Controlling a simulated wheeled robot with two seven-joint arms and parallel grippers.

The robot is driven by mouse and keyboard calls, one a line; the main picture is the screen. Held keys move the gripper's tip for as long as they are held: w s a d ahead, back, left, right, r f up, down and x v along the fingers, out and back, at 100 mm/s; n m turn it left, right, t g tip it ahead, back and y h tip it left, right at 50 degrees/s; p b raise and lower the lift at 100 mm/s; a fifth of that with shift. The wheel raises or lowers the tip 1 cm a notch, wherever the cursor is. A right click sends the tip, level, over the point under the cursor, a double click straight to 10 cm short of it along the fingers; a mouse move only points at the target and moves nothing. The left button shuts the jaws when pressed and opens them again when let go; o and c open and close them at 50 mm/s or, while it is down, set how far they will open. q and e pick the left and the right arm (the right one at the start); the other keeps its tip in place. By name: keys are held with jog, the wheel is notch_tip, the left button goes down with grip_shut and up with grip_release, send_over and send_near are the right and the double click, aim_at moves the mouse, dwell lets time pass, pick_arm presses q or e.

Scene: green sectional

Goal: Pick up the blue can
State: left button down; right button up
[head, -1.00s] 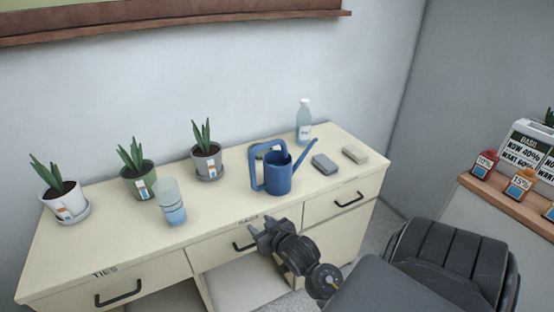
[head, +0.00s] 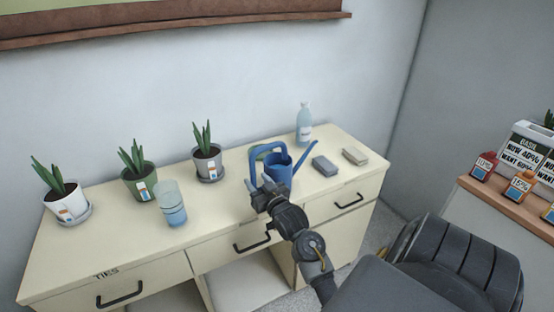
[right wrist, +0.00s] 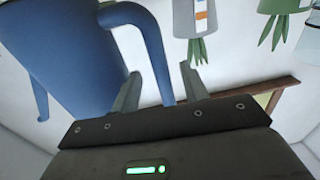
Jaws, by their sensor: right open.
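The blue can is a blue watering can (head: 282,168) with a long spout and a big loop handle, upright on the cream desk (head: 225,222). My right gripper (head: 262,187) is at the can's near left side, by the lower part of the handle, and partly hides it. In the right wrist view the can (right wrist: 75,60) fills the upper left, and its handle shows between the two spread fingers of the gripper (right wrist: 160,84). The fingers are open and not closed on the handle. My left gripper is not in view.
Potted plants in white (head: 65,204), green (head: 139,184) and grey (head: 208,165) pots and a clear blue-tinted tumbler (head: 171,205) stand to the left. A spray bottle (head: 304,128) is behind the can. A dark block (head: 325,166) and a pale block (head: 355,156) lie right.

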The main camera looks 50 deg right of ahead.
jog(key=p+x, duration=0.1)
jog(key=x, duration=0.4)
jog(key=shift+w+f, duration=0.15)
jog(key=shift+f, duration=0.05)
grip_shut()
